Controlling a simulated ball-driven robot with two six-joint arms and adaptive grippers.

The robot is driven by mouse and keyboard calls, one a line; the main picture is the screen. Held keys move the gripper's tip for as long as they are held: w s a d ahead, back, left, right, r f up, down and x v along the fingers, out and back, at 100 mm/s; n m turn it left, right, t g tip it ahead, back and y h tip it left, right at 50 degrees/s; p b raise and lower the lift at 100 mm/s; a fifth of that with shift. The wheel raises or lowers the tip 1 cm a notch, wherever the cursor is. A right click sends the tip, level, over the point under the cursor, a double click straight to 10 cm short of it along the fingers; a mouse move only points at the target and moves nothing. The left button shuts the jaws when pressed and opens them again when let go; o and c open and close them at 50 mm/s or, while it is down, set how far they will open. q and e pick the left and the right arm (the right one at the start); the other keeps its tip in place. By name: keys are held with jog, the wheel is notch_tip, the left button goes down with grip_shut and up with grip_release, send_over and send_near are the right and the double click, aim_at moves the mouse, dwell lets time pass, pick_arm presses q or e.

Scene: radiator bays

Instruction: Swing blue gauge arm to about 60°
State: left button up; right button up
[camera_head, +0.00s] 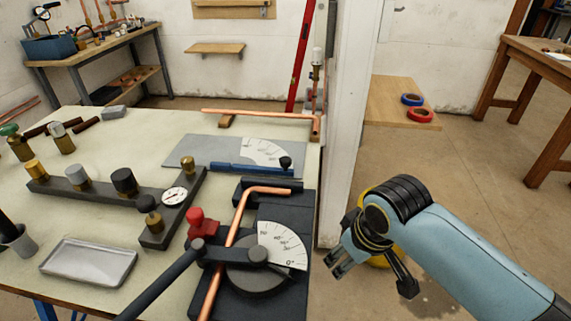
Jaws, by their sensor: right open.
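The blue gauge arm (250,168) lies low along the front edge of a grey plate (195,152) on the table. A black knob (285,162) stands at its right end. A white angle scale (262,151) is fixed to the plate just behind the arm; its figures are too small to read. The arm lies nearly flat along the scale's bottom edge. My right gripper (373,274) is open and empty, to the right of the table's edge and apart from the gauge. My left gripper is not in view.
A dark pipe bender (258,278) with a copper pipe (236,232) and long handle (158,284) stands in front of the gauge. A copper pipe (260,113) lies behind. A white post (344,130) rises at the table's right. A valve manifold (105,192) and tray (90,262) are left.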

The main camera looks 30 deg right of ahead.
jog(key=w+r+p, duration=0.3)
jog(key=w+r, duration=0.1)
jog(key=r, duration=0.6)
jog(key=t+y, duration=0.1)
send_near(286, 159)
jog(key=shift+n, duration=0.4)
jog(key=x, duration=0.9)
grip_shut()
